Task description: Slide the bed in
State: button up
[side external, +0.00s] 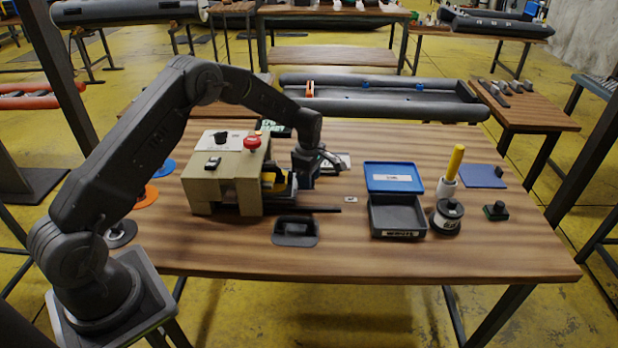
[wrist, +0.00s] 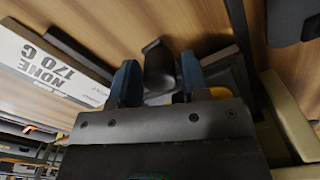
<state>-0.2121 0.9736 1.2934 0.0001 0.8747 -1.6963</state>
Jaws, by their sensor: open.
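A beige press-like machine (side external: 222,178) stands left of centre on the wooden table, with a red button on top. Its dark bed (side external: 282,192) shows at the right-hand opening, with a dark rail running out to the right; a yellow part shows inside. My gripper (side external: 303,178) points down at the machine's right side, over the bed. In the wrist view my gripper (wrist: 157,78) has its blue fingers apart, with a dark upright knob (wrist: 158,62) between or just beyond them. I cannot tell whether either finger touches it. My gripper hides part of the bed.
A white box marked "NONE 170 G" (wrist: 48,65) lies close beside my gripper. A dark tray (side external: 296,232) sits in front of the machine. An open blue-lidded box (side external: 397,215), a round dark container (side external: 446,217) and a yellow-handled tool (side external: 454,165) stand to the right. The front table edge is clear.

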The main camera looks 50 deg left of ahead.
aim_at(295, 183)
grip_shut()
dwell(0.4)
jog(key=shift+a, duration=0.1)
jog(key=shift+s+a, duration=1.3)
jog(key=shift+s, duration=0.05)
grip_release()
notch_tip(295, 183, up, 14)
jog(key=shift+f, duration=0.1)
